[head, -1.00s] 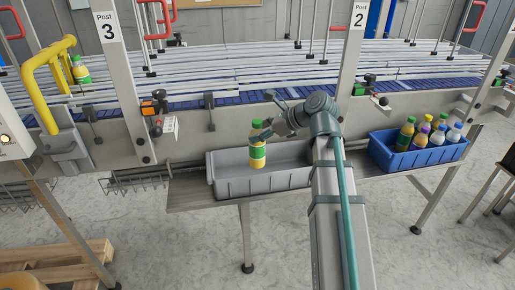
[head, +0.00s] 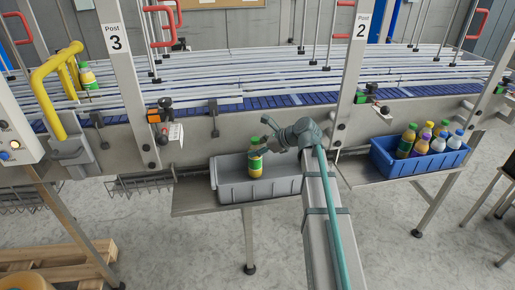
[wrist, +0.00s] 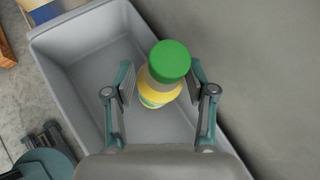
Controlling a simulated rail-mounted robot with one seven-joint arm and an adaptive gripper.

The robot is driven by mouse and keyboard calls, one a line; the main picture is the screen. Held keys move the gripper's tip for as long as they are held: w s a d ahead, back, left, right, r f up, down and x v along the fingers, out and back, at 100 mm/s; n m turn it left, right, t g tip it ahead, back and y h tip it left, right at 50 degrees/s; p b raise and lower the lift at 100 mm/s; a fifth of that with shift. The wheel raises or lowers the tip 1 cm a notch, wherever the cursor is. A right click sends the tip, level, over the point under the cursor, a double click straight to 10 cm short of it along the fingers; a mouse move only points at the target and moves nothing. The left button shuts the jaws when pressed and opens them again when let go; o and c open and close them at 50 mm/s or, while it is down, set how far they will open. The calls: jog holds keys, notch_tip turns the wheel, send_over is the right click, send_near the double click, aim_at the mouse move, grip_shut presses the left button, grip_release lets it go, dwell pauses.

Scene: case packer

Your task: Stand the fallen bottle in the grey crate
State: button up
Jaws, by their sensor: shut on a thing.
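The bottle (head: 254,161), yellow with a green label and green cap, is upright inside the left part of the grey crate (head: 268,190). My gripper (head: 262,150) reaches it from the right and is shut on its upper part. In the wrist view the green cap (wrist: 170,60) shows between the two fingers of my gripper (wrist: 161,88), with the crate's grey walls (wrist: 55,75) around it. I cannot tell whether the bottle's base touches the crate floor. The rest of the crate's inside looks empty.
The grey crate rests on a metal shelf (head: 190,198) below the conveyor (head: 240,104). A blue crate (head: 425,163) with several bottles stands to the right. Another green-capped bottle (head: 88,78) stands at upper left, by a yellow pipe frame (head: 42,90).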

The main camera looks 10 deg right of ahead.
jog(key=shift+f, duration=0.5)
jog(key=o, duration=1.3)
jog(key=shift+f, duration=0.1)
jog(key=b+v, duration=0.2)
jog(key=v, duration=1)
